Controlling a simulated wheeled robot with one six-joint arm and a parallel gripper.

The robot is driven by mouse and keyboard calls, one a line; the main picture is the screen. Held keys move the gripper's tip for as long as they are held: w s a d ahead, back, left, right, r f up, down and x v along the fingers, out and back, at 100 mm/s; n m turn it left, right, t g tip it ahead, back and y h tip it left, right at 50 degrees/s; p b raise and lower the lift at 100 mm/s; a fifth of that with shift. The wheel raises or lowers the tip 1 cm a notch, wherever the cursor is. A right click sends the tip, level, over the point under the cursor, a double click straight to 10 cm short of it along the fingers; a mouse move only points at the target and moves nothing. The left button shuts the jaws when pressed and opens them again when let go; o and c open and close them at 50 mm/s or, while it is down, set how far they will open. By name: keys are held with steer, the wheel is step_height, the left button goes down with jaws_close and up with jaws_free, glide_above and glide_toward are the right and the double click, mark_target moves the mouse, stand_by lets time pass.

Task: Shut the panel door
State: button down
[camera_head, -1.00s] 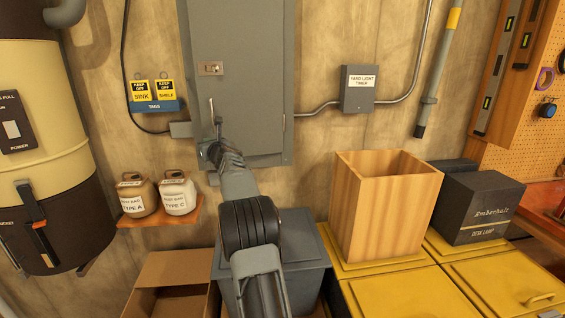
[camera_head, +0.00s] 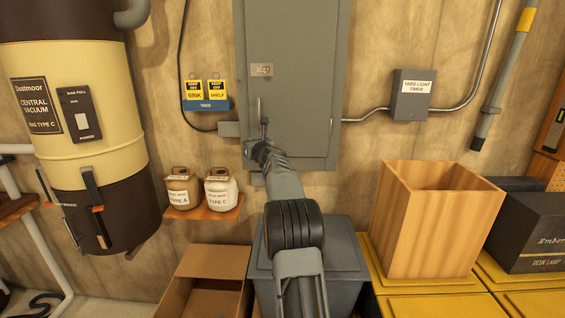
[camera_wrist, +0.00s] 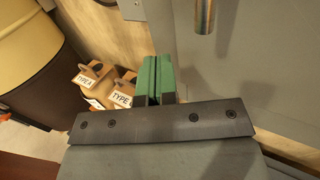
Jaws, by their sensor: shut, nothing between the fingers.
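The grey panel door (camera_head: 300,85) fills the front of the wall panel at the top centre of the head view. It looks flat against its box; I cannot tell whether a small gap is left. A slim upright handle (camera_head: 259,108) is at its lower left, and a rounded metal handle end shows in the wrist view (camera_wrist: 205,14). My gripper (camera_head: 262,142) is at the door's lower left, just below the handle. In the wrist view its green fingers (camera_wrist: 158,78) are together and empty, in front of the grey door face. Contact with the door cannot be told.
A shelf (camera_head: 204,213) with two bag jars stands left of my gripper. A grey timer box (camera_head: 411,95) is on the wall at right. An open carton (camera_head: 205,285), a grey bin (camera_head: 345,270) and a tall wooden box (camera_head: 425,230) stand below.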

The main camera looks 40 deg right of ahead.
steer(key=s+a+b, duration=0.7)
steer(key=s+a, duration=0.2)
steer(key=s, duration=0.1)
steer(key=shift+a+b, duration=0.3)
steer(key=shift+b, duration=0.1)
